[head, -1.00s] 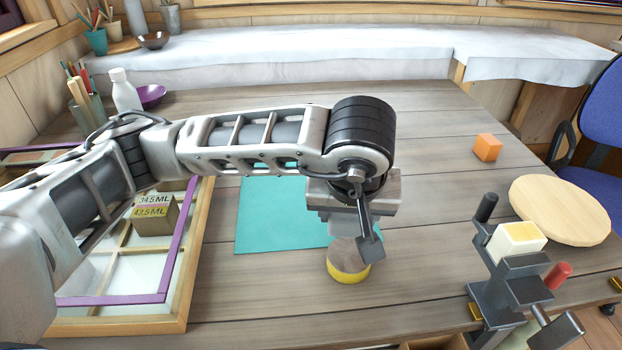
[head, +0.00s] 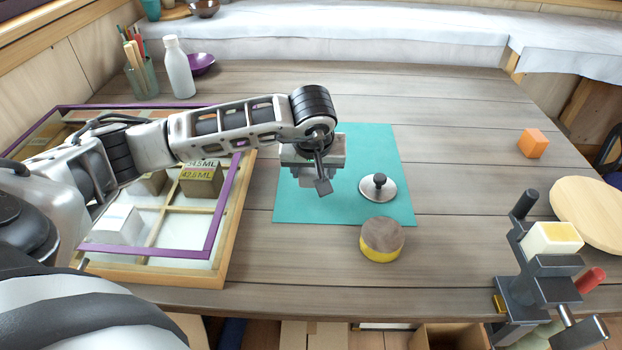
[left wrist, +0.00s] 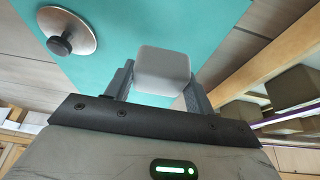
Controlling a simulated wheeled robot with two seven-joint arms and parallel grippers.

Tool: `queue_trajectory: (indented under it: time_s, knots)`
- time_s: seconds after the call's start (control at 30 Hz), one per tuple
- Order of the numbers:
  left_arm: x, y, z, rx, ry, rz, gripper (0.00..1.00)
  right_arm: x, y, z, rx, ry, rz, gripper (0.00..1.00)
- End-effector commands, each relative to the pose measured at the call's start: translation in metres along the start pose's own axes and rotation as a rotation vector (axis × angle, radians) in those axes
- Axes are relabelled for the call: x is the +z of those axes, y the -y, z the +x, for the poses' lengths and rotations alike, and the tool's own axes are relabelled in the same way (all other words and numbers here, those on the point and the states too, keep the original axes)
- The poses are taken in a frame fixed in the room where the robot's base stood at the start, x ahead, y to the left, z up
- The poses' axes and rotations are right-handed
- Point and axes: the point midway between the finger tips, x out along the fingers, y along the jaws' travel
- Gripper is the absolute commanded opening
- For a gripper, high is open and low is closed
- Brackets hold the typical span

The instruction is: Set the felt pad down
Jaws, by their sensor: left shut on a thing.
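My left gripper (head: 316,172) hangs over the teal mat (head: 300,208) in the head view, pointing down. In the left wrist view my left gripper (left wrist: 160,82) is shut on a light grey rounded block, the felt pad (left wrist: 161,70), with the teal mat (left wrist: 130,22) behind it. My right gripper is in neither view.
A metal disc with a black knob (head: 379,187) lies on the mat, right of the gripper. A round brown-and-yellow block (head: 382,240) stands near the mat's front edge. A partitioned wooden case (head: 225,262) is at left, a vise (head: 552,268) at right.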

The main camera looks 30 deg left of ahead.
Motion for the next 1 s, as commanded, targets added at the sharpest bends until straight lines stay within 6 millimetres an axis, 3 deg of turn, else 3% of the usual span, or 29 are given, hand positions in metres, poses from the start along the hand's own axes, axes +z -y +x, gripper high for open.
queue_trajectory:
  time_s: [0.3,0.73,0.77,0.8,1.0]
  knots:
    - [0.009,0.005,0.036,0.000,0.003,-0.001,0.36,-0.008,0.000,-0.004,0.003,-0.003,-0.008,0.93]
    - [0.012,0.005,0.045,0.000,0.000,0.000,0.36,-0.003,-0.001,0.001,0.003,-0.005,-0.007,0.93]
    - [0.011,0.005,0.043,0.000,0.000,0.000,0.62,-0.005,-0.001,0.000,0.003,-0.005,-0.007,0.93]
    - [0.011,0.005,0.043,0.000,0.000,0.000,0.73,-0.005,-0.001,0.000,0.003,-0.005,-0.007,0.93]
    - [0.011,0.005,0.042,0.000,0.000,0.000,0.76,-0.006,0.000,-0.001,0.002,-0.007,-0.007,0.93]
